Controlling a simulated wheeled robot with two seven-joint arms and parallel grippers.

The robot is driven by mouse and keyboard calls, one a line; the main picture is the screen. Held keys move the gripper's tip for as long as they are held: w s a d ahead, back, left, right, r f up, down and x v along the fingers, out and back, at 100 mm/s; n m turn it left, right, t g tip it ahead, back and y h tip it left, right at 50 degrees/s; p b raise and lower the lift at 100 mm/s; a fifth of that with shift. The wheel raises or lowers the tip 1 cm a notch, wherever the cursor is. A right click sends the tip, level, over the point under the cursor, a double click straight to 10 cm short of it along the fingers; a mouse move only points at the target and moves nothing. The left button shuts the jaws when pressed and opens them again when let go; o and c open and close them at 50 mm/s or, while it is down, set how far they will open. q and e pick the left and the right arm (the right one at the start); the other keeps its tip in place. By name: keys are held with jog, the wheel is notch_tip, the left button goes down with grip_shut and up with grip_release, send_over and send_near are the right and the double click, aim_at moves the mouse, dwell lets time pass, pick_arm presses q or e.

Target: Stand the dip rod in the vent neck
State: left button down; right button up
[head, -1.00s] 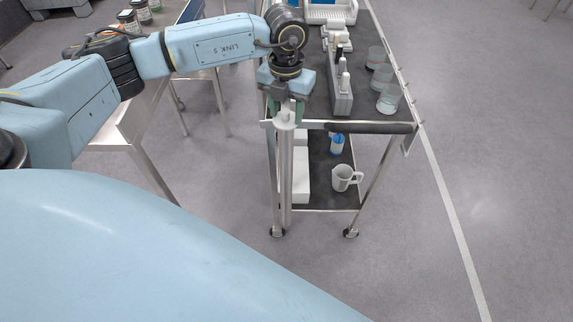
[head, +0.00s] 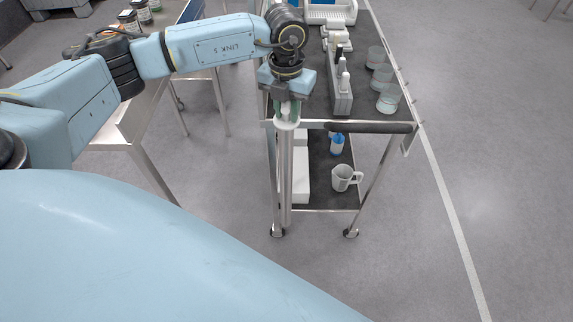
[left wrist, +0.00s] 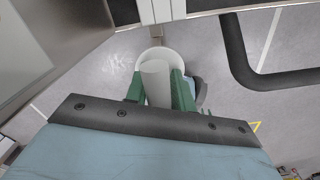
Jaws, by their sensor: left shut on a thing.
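My left gripper (head: 287,110) is shut on the dip rod, whose pale round upper end (left wrist: 157,82) shows between the green fingers in the left wrist view. A white round collar (head: 286,124) sits just below the fingertips, and it also shows around the rod in the left wrist view (left wrist: 173,55). A silver upright shaft (head: 286,175) runs down from the collar in front of the cart. I cannot tell whether collar and shaft belong to the rod or to its support. I cannot make out the vent neck for certain. My right gripper is out of view.
A cart (head: 310,100) with a dark top stands just behind the shaft. It bears a grey rack (head: 341,100) with bottles and several glass beakers (head: 388,99) at its right. A white mug (head: 345,178) is on its lower shelf. A dark handle bar (head: 370,128) crosses its front.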

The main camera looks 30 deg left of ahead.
pick_arm(q)
jog(key=shift+s+f, duration=0.25)
jog(key=shift+f, duration=0.05)
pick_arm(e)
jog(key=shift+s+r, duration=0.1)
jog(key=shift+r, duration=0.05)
pick_arm(q)
jog(key=shift+w+a+r+p, duration=0.1)
jog(key=shift+r+p, duration=0.4)
jog(key=shift+p, duration=0.1)
jog(key=shift+w+r+p, duration=0.1)
jog(key=shift+r+p, duration=0.5)
jog(key=shift+r, duration=0.4)
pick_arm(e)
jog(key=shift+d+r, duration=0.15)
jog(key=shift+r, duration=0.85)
pick_arm(q)
notch_tip(320, 180, up, 4)
jog(key=p, duration=0.3)
jog(key=shift+r, duration=0.25)
notch_tip(320, 180, up, 6)
jog(key=p, duration=0.4)
jog(key=shift+f, duration=0.1)
notch_tip(320, 180, up, 12)
jog(key=p, duration=0.8)
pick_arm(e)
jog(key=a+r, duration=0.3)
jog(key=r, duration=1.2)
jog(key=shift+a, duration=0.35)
